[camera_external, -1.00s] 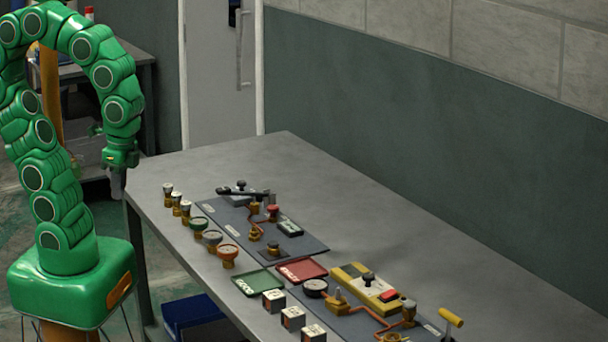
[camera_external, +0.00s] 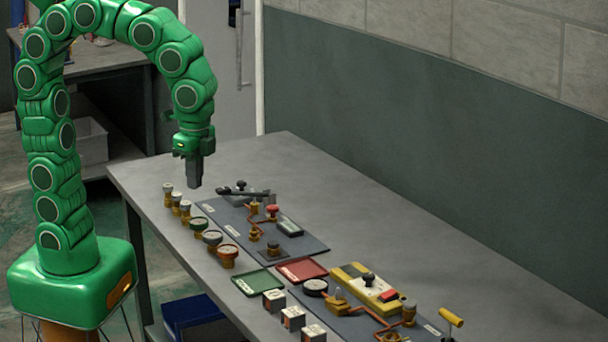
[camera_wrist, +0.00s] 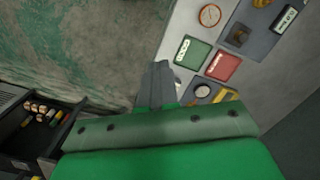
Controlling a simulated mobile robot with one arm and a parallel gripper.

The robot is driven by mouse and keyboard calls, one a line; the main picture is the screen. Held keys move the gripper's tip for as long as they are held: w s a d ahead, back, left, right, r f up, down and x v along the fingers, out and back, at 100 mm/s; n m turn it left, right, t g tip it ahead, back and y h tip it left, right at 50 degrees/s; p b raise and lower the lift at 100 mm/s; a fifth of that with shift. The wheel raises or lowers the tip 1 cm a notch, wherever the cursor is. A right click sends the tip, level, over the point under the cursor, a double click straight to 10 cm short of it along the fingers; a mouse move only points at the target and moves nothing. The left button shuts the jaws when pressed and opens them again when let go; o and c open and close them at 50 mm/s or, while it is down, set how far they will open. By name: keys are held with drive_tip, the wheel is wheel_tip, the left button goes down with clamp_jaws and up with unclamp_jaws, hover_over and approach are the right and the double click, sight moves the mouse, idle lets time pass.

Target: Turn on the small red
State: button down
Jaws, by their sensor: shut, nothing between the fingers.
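A small red-topped knob (camera_external: 272,209) stands on the far dark mat (camera_external: 310,243), beside a copper-coloured pipe. A red button or block (camera_external: 388,295) sits on a yellow device (camera_external: 350,272) further right. The pictures do not settle which red part the task names. My gripper (camera_external: 195,184) is shut and empty, pointing down above the table's left end, left of the far mat and apart from everything. In the wrist view its fingers (camera_wrist: 155,85) are together, with the table to their right.
The grey table (camera_external: 370,220) holds several small knobs along its front edge, a green tray (camera_external: 258,283), a red tray (camera_external: 302,270) and several white-topped blocks. A black-handled tool (camera_external: 243,193) lies at the far mat's back. The table's back part is clear.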

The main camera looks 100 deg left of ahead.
drive_tip(key=w+a+m+t, duration=0.1)
drive_tip(key=w+m, duration=0.2)
drive_tip(key=w, duration=1.8)
drive_tip(key=m+t+y, duration=0.1)
drive_tip(key=m, duration=0.2)
approach(392, 292)
drive_tip(key=f, duration=0.4)
drive_tip(key=a+f, duration=0.1)
drive_tip(key=f, duration=0.1)
drive_tip(key=shift+w+f, duration=0.25)
drive_tip(key=shift+f, duration=0.15)
drive_tip(key=shift+f, duration=0.1)
